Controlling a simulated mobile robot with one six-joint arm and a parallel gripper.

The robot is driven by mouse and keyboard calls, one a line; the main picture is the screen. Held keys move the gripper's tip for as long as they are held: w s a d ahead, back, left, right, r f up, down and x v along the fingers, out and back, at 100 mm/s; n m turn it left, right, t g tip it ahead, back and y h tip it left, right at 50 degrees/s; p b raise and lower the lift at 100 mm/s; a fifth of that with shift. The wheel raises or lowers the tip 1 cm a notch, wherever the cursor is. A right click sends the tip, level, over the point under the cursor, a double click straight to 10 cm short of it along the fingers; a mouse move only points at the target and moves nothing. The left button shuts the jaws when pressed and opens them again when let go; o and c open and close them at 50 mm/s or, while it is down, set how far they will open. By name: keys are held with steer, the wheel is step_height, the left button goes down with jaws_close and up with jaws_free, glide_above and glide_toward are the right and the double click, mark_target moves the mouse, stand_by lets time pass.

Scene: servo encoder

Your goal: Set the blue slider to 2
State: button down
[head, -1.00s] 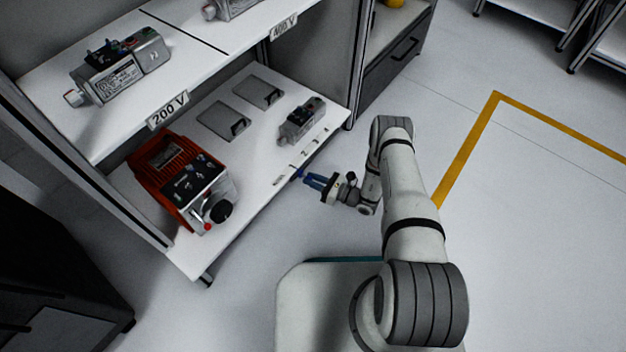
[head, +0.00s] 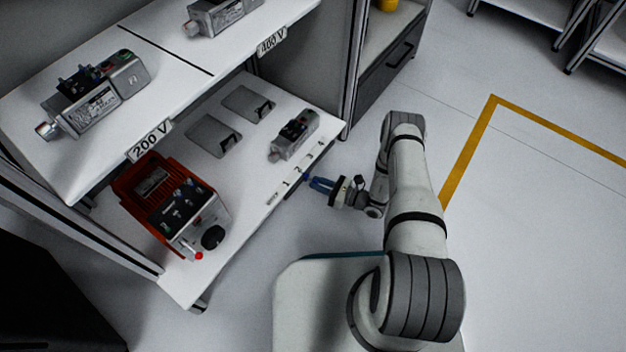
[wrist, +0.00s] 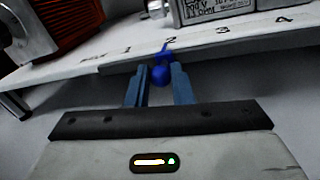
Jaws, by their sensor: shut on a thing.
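The blue slider (wrist: 161,73) sits on the front edge of the lower shelf board (wrist: 75,68). In the wrist view its round knob is between the two blue fingers of my gripper (wrist: 160,80), which is shut on it. The slider's thin upper part points at the printed 2 (wrist: 171,40), with its tip just below or slightly left of that number. The 1 (wrist: 127,49) is to its left, the 3 (wrist: 222,29) and 4 (wrist: 284,19) to its right. In the head view my gripper (head: 311,181) meets the shelf's front edge; the slider is small there.
An orange and grey device (head: 172,205) stands at the near end of the lower shelf. A small grey motor (head: 294,136) stands behind the number scale. Two flat grey plates (head: 213,136) lie further back. An upper shelf holds more motors (head: 97,95). Open floor lies right of my arm.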

steer(key=shift+w+d, duration=0.15)
steer(key=c, duration=1.3)
jaws_free()
steer(key=shift+o, duration=0.2)
steer(key=p+v, duration=0.2)
steer(key=v, duration=0.5)
steer(key=shift+d, duration=0.4)
